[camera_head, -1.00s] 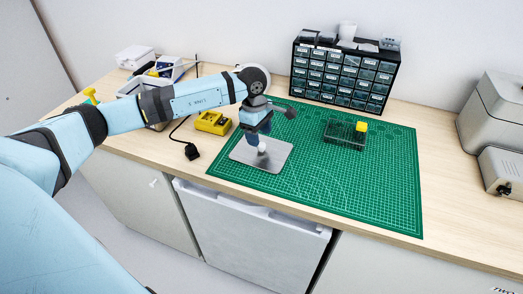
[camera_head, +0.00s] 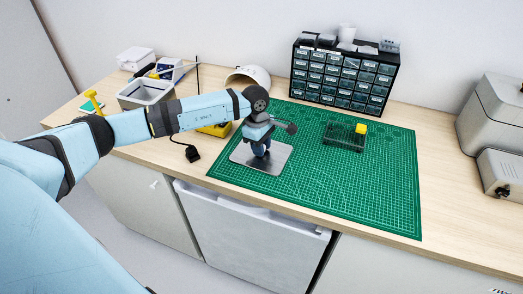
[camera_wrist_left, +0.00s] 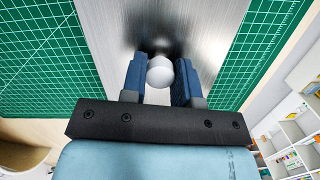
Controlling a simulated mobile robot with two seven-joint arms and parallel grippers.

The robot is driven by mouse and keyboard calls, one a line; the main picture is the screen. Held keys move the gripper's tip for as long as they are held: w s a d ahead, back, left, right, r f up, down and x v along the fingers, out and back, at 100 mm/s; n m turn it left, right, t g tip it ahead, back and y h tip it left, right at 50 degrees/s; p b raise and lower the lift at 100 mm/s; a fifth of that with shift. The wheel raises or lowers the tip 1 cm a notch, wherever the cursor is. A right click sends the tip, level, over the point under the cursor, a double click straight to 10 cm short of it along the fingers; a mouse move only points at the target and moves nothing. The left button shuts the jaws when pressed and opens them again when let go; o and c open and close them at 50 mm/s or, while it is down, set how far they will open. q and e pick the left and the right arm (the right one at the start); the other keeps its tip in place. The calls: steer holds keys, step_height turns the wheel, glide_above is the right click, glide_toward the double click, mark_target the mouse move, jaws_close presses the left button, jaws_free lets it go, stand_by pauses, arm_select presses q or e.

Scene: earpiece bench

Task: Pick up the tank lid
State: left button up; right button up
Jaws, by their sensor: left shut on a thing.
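The tank lid (camera_head: 281,162) is a flat grey metal plate with a small round white knob (camera_wrist_left: 160,72). It lies on the left part of the green mat and also fills the middle of the left wrist view (camera_wrist_left: 205,25). My left gripper (camera_head: 262,153) points down over the middle of the plate. In the left wrist view its two blue fingers (camera_wrist_left: 160,80) stand on either side of the knob, shut on it. The gripper hides the knob in the head view. My right gripper is not in view.
An open grey metal box (camera_head: 146,93) stands at the left behind my arm. A yellow item (camera_head: 214,130) sits partly under the arm. A clear box (camera_head: 343,137) with a yellow block (camera_head: 361,128) stands on the cutting mat (camera_head: 370,190); the mat's right front is clear.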

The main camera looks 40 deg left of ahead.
arm_select(q)
steer(key=shift+r, duration=0.1)
step_height(320, 180, up, 20)
steer(key=b, duration=0.1)
stand_by(0.6)
